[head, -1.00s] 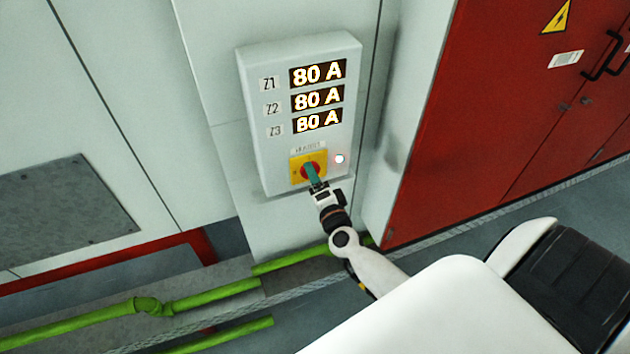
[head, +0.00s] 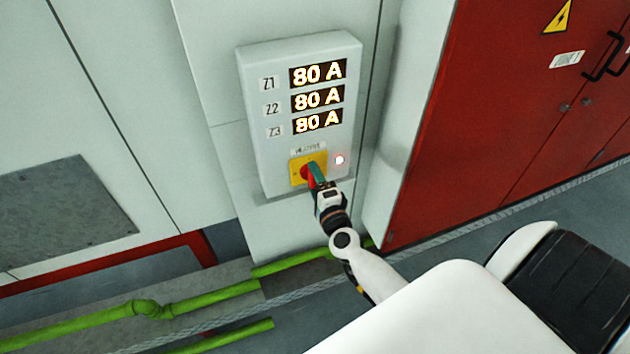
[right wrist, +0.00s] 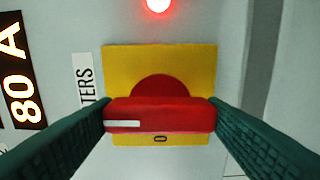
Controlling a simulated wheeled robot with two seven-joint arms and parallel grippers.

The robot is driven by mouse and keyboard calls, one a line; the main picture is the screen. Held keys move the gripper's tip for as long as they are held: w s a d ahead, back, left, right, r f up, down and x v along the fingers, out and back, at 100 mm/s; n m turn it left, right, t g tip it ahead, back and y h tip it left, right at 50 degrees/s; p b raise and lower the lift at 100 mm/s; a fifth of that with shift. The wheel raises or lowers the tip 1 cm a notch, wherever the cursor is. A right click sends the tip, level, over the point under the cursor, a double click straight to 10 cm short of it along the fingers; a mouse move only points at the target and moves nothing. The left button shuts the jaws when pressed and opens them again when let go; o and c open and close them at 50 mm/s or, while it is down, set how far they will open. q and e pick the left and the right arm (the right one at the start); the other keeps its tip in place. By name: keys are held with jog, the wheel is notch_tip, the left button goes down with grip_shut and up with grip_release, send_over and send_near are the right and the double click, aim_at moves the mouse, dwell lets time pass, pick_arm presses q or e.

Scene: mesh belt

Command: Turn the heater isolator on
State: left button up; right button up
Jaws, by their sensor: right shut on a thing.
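The heater isolator is a red rotary handle (right wrist: 160,115) on a yellow square plate (right wrist: 196,68), low on a white panel box (head: 265,150). My right gripper (right wrist: 160,116) is shut on the red handle, one green finger at each end. In the right wrist view the handle lies level, its white mark at the left end, towards the "...TERS" label (right wrist: 84,88). A "0" (right wrist: 160,139) shows on the plate just below the handle. In the head view the right gripper (head: 317,177) covers part of the handle. My left gripper is out of view.
A lamp (right wrist: 158,4) beside the isolator glows red. Three displays (head: 318,97) on the box read 80 A. A red cabinet (head: 500,110) with black handles stands to the right. Green pipes (head: 150,308) run along the floor below.

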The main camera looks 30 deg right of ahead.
jog(key=o, duration=1)
jog(key=b+v, duration=0.2)
jog(key=v, duration=1)
jog(key=shift+s+f+b, duration=0.1)
jog(key=shift+b, duration=0.3)
